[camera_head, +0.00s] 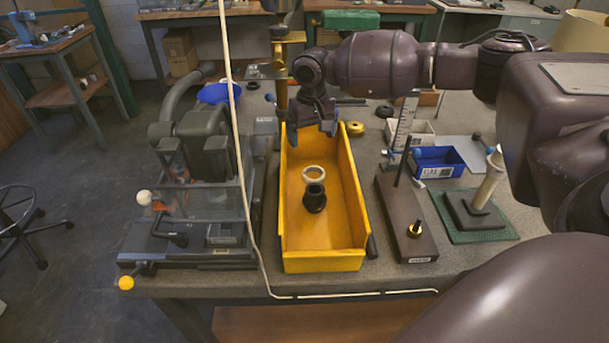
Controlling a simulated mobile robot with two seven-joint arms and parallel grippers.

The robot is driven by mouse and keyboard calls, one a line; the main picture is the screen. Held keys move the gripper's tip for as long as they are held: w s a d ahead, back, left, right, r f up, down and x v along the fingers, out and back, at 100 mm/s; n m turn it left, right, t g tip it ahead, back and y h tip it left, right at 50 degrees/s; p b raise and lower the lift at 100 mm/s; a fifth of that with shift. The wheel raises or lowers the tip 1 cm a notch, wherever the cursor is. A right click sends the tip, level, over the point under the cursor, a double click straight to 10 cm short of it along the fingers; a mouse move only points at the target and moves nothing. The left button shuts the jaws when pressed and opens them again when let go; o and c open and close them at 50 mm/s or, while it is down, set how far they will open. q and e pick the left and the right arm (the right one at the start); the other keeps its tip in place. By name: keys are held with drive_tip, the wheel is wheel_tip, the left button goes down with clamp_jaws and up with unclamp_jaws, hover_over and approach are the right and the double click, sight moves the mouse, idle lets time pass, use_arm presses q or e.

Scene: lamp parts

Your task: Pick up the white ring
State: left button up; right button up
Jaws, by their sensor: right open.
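The white ring (314,168) lies in the yellow bin (322,262), around the middle of its floor. A black collar-like part (315,199) stands just in front of the ring and seems to overlap its near edge in the picture. My right gripper (312,128) is open and points down over the far end of the bin, behind and above the ring, apart from it. Nothing shows between its fingers. My left gripper is not in view.
A grey machine (200,200) stands left of the bin. On the right are a dark block with a rod (405,220), a blue bin (438,162) and a lamp base on a green mat (480,215).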

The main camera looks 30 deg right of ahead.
drive_tip(key=f, duration=0.1)
drive_tip(key=b, duration=0.1)
hover_over(312, 175)
wheel_tip(312, 175, down, 4)
drive_tip(key=shift+w+f, duration=0.1)
drive_tip(key=shift+f, duration=0.75)
wheel_tip(312, 175, down, 4)
drive_tip(key=shift+f+b, duration=0.1)
drive_tip(key=shift+b, duration=0.55)
drive_tip(key=shift+c, duration=0.6)
drive_tip(key=c, duration=0.9)
